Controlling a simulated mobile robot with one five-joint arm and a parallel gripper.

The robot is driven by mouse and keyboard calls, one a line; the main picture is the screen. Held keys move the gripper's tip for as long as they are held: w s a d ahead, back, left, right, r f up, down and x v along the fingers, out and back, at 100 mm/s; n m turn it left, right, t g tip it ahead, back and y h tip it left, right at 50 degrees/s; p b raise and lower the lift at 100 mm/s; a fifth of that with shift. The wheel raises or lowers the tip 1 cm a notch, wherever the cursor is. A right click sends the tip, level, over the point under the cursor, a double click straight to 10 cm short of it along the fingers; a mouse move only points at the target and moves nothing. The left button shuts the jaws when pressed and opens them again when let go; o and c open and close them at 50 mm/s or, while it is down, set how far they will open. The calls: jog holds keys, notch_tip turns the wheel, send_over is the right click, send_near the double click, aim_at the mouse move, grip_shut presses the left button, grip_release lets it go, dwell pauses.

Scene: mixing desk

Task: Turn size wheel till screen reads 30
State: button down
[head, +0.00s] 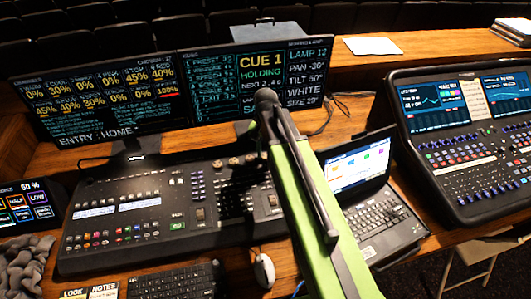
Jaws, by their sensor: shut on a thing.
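The mixing desk (140,240) is a black console with keys, lit buttons and small displays. A row of small round wheels (233,161) runs along its back edge, and the right end of the row is hidden by my arm. I cannot tell which is the size wheel. The right-hand screen (262,85) shows CUE 1, HOLDING, LAMP 12, PAN -30, TILT 50 and WHITE. Its bottom line is SIZE, which seems to read 29, in small print. My green arm reaches over the desk. My gripper is hidden behind it, so its contact with any wheel does not show.
A laptop (375,215) stands open right of the arm, with a second console (465,135) beyond. The left screen (97,102) shows percentages. A keyboard (175,283), a mouse (264,270) and a small touch panel (28,205) lie in front and left. Papers (372,46) lie behind.

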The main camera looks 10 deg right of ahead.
aim_at(265, 155)
jog(key=shift+m, duration=0.4)
jog(key=c, duration=1.3)
grip_release()
jog(key=shift+r, duration=0.1)
notch_tip(265, 155, up, 17)
jog(key=p, duration=1.7)
jog(key=shift+r, duration=0.15)
